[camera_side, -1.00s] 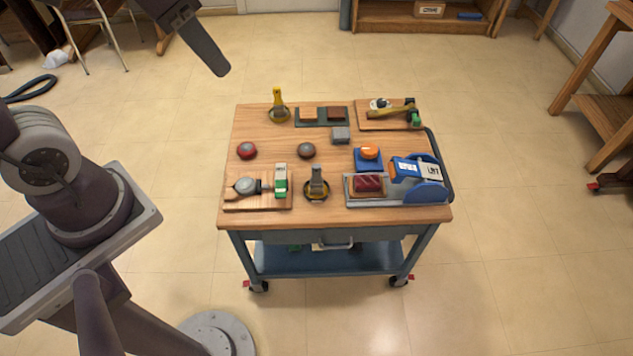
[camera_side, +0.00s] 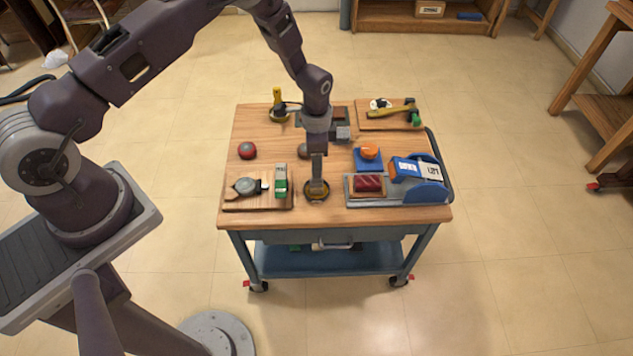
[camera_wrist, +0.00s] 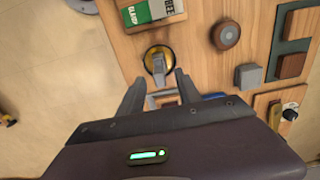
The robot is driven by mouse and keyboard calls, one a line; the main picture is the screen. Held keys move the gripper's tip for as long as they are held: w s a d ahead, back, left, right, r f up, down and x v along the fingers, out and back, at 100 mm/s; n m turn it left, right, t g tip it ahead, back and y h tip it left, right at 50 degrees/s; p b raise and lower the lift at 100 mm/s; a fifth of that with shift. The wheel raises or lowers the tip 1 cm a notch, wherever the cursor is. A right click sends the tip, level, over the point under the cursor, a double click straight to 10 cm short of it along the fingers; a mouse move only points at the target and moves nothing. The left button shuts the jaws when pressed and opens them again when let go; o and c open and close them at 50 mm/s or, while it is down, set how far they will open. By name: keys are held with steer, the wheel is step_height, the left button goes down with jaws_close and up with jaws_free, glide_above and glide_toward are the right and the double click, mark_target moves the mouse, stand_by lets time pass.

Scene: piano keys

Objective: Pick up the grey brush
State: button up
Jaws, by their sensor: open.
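The grey brush (camera_side: 317,187) stands upright in a round dark holder with a yellowish rim, near the front edge of the cart top. In the wrist view the brush (camera_wrist: 158,64) shows just beyond the fingertips, roughly in line with the gap between them. My gripper (camera_side: 317,160) points down above the brush and overlaps its upper part in the side view. In the wrist view my gripper (camera_wrist: 158,84) is open with nothing between its fingers. Whether a finger touches the brush cannot be told.
A wooden board with a green-and-white box (camera_side: 281,182) lies left of the brush. A grey tray with a dark red block (camera_side: 369,183) lies to its right. A yellow-handled brush (camera_side: 278,98) stands at the back. A red knob (camera_side: 247,151) sits at the left.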

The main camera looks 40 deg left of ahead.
step_height(320, 180, down, 2)
jaws_close()
steer(key=shift+r, duration=0.1)
step_height(320, 180, up, 10)
steer(key=shift+f, duration=0.1)
stand_by(0.4)
